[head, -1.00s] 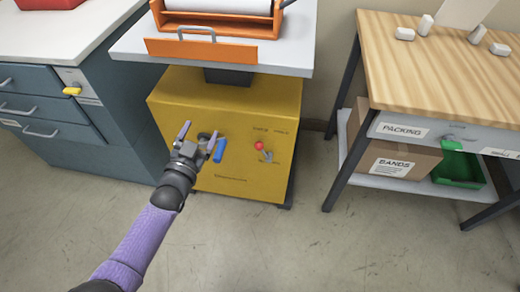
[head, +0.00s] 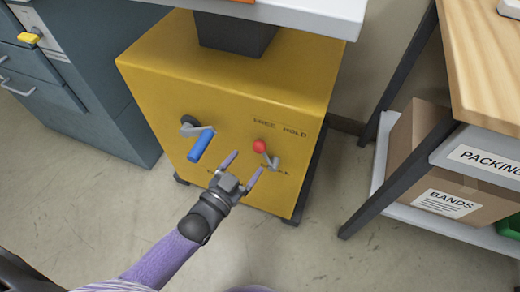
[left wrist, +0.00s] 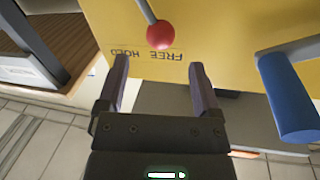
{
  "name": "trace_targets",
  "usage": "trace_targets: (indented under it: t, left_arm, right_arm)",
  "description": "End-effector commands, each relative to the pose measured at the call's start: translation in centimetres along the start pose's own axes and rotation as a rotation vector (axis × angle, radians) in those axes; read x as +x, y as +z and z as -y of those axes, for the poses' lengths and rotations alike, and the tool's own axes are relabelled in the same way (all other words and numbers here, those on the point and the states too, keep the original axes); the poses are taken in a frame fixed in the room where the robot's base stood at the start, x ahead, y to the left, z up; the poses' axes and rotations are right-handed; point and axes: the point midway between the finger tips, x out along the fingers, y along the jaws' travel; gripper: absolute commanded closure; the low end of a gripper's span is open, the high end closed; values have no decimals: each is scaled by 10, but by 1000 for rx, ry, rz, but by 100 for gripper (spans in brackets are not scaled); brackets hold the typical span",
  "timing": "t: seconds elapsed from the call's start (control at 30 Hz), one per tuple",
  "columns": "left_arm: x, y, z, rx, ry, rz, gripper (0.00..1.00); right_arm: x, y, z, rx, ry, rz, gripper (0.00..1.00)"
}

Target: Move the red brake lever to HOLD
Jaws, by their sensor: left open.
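The brake lever has a red ball knob (head: 259,146) on a short grey arm, on the front of the yellow cabinet (head: 225,75). Its knob tilts up and left from the pivot, toward the FREE label rather than HOLD. My left gripper (head: 243,166) is open and empty, just below and left of the knob. In the left wrist view the red knob (left wrist: 161,35) lies ahead, between the lines of the open fingers (left wrist: 158,70), apart from them. The FREE and HOLD lettering appears upside down there. My right gripper is out of view.
A blue-handled crank (head: 201,145) sits left of the lever, and its blue grip (left wrist: 288,97) shows at the right of the wrist view. A bench with a BANDS box (head: 440,190) stands right. Grey drawers (head: 75,85) stand left. Floor in front is bare.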

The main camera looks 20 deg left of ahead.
Motion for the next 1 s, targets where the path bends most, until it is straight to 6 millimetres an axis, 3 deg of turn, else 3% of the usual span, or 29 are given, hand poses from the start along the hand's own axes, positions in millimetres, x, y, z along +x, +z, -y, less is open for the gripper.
trace_targets:
  t: [0.2,0.53,0.93,1.0]
  left_arm:
    - [41,4,-1,-1,0,1,17]
    - [50,0,0,0,0,1,17]
    - [49,1,0,1,0,2,99]
    - [49,1,0,1,0,2,100]
  right_arm:
    - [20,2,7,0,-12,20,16]
    - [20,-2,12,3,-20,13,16]
    - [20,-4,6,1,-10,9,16]
    - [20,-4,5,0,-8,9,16]
